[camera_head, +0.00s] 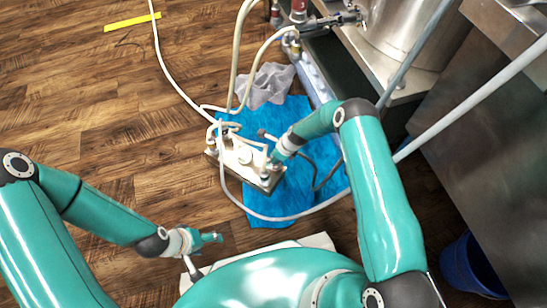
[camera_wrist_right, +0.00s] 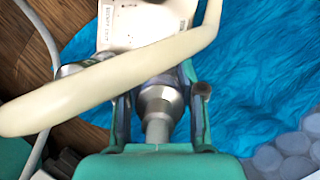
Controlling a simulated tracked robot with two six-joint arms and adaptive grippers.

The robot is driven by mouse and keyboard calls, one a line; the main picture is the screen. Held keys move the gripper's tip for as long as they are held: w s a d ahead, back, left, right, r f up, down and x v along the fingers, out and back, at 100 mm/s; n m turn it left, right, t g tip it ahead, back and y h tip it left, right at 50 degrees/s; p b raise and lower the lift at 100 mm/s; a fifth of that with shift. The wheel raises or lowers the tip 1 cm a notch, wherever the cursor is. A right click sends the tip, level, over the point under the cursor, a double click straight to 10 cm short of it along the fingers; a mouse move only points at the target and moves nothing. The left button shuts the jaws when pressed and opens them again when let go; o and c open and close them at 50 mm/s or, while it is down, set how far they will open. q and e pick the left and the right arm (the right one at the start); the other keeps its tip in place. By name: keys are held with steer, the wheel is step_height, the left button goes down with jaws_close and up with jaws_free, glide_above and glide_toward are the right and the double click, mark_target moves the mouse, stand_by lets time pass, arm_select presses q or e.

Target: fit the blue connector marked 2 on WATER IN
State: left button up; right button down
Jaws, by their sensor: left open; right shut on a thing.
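A pale plate with several fittings and hoses (camera_head: 240,158) lies on a blue mat (camera_head: 285,200) in the head view. Its labelled face (camera_wrist_right: 125,22) shows at the top of the right wrist view; the lettering is too small to read surely. My right gripper (camera_wrist_right: 160,105) is shut on a metal-collared connector (camera_wrist_right: 158,103), close to the plate. Blue shows at its sides, but no number shows. A thick cream hose crosses in front, so I cannot tell whether the connector touches a port. My left gripper (camera_head: 212,239) is open and empty, away from the plate.
The cream hose (camera_wrist_right: 110,88) hides part of the plate. A grey cloth (camera_head: 268,84) lies beyond the plate. Steel vessels and pipes (camera_head: 400,35) stand at upper right, and a dark blue bucket (camera_head: 468,268) at lower right. The wood floor at left is mostly clear.

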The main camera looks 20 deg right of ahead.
steer(key=shift+f+b, duration=0.4)
steer(key=shift+f, duration=0.15)
steer(key=c, duration=0.6)
jaws_free()
